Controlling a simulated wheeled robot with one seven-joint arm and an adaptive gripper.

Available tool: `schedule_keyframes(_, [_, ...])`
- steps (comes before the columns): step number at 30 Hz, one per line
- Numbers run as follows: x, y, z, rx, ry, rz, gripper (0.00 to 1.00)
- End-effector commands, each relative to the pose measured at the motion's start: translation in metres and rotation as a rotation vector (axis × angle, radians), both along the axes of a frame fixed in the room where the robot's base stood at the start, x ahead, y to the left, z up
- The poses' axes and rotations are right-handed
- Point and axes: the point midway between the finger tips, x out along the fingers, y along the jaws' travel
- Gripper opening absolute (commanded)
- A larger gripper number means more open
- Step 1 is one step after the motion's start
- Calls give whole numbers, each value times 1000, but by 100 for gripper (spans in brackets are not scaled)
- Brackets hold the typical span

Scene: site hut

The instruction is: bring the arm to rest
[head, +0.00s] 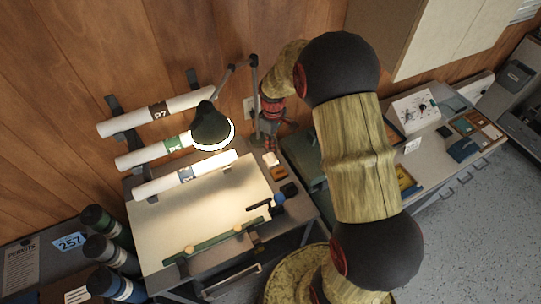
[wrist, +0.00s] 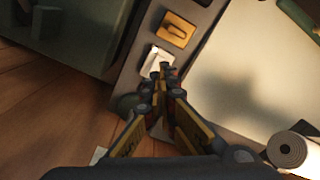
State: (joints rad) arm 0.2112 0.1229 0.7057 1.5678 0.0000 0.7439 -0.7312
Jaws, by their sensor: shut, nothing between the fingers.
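My arm rises from the bottom of the head view and bends over at the top, toward the wooden wall. My gripper (head: 271,146) hangs at the back right corner of the drawing table, beside the lamp's post. In the wrist view my gripper (wrist: 164,72) has its fingers together with nothing between them. The fingertips overlap a small white block (wrist: 158,58) in that picture; I cannot tell whether they touch it. An orange block (wrist: 178,30) lies just beyond.
The drawing table (head: 150,262) carries a pale sheet (head: 205,212) and a green straightedge (head: 215,241). A lit lamp (head: 212,128) stands close left of my gripper. Paper rolls (head: 155,112) hang on the wall. A green box (head: 306,160) stands right; a bench (head: 437,140) lies beyond.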

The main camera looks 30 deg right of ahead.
Motion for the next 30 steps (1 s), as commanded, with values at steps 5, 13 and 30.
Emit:
schedule_keyframes(5, [0, 0, -1, 0, 1, 0, 0])
schedule_keyframes(13, [0, 0, -1, 0, 1, -1, 0])
schedule_keyframes(30, [-84, 24, 33, 1, 92, -399, 0])
